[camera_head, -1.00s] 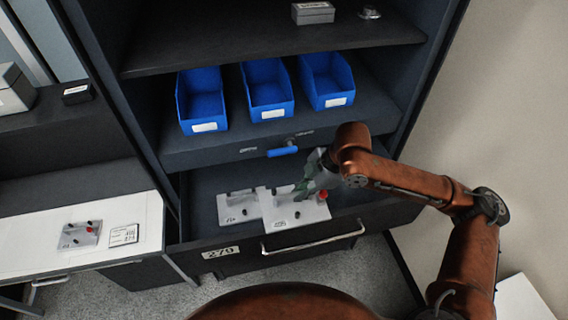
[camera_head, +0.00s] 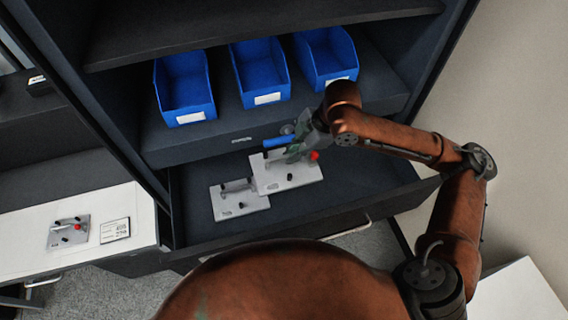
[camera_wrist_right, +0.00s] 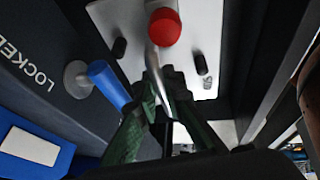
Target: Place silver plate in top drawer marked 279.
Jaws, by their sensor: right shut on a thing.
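The silver plate (camera_head: 292,175), with black knobs and a red knob (camera_head: 314,155), is held by my right gripper (camera_head: 296,150) over the open top drawer (camera_head: 345,192). In the right wrist view the green fingers (camera_wrist_right: 152,100) are closed on the plate's metal handle, below the red knob (camera_wrist_right: 164,27). A second silver plate (camera_head: 240,203) lies in the drawer at the left, and the held plate overlaps it in the picture. I cannot tell whether the held plate touches the drawer floor. The 279 label is out of sight now. My left gripper is not in view.
A blue handle (camera_head: 281,141) sits on the cabinet front just behind the held plate; the right wrist view shows it close beside my fingers. Blue bins (camera_head: 184,90) stand on the shelf above. Another silver plate (camera_head: 68,232) lies on the white table (camera_head: 25,256). The drawer's right side is clear.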

